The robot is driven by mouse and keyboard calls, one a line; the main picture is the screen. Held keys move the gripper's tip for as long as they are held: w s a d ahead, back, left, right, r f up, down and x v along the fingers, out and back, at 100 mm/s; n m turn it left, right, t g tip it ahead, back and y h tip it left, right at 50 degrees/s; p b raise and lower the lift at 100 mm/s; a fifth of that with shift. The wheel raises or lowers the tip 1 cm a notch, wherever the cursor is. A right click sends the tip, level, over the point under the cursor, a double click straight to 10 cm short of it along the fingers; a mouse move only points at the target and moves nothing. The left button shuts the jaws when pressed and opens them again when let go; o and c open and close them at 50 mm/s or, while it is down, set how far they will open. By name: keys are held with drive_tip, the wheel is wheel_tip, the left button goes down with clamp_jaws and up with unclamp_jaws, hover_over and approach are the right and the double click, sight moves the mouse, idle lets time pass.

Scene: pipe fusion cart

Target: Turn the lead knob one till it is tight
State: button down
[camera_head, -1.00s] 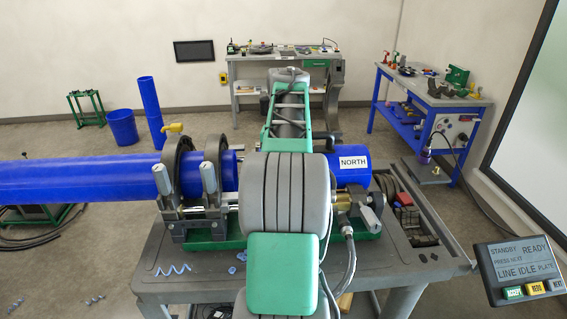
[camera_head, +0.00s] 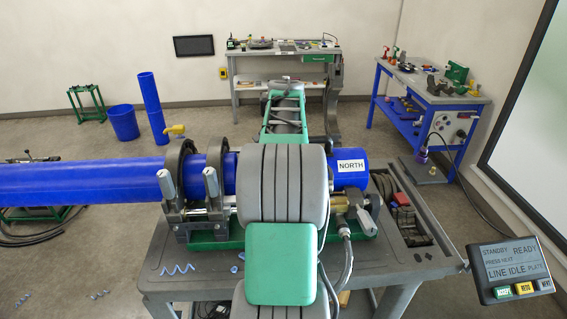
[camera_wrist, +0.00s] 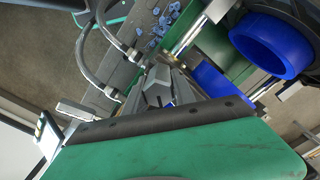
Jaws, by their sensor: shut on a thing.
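In the wrist view, my gripper (camera_wrist: 165,92) is shut at the machine's edge, beside the hoses and the brass fitting. The thing between its fingers is mostly hidden, and I take it for the lead knob. In the head view, my arm covers the gripper and the knob. The clamp machine (camera_head: 222,237) holds the long blue pipe (camera_head: 80,183) on the left and the blue pipe marked NORTH (camera_head: 350,155) on the right. Two upright grey clamp handles (camera_head: 212,182) stand at the left clamps.
The cart top (camera_head: 195,283) carries blue shavings (camera_head: 177,268). Grey hoses (camera_head: 345,258) hang at its front. A grey lever (camera_head: 366,222) leans beside the brass fitting (camera_head: 341,204). A display panel (camera_head: 511,268) stands at right. Workbenches are at the back.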

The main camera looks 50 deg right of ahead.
drive_tip(key=shift+f+m, duration=0.15)
drive_tip(key=shift+m, duration=0.25)
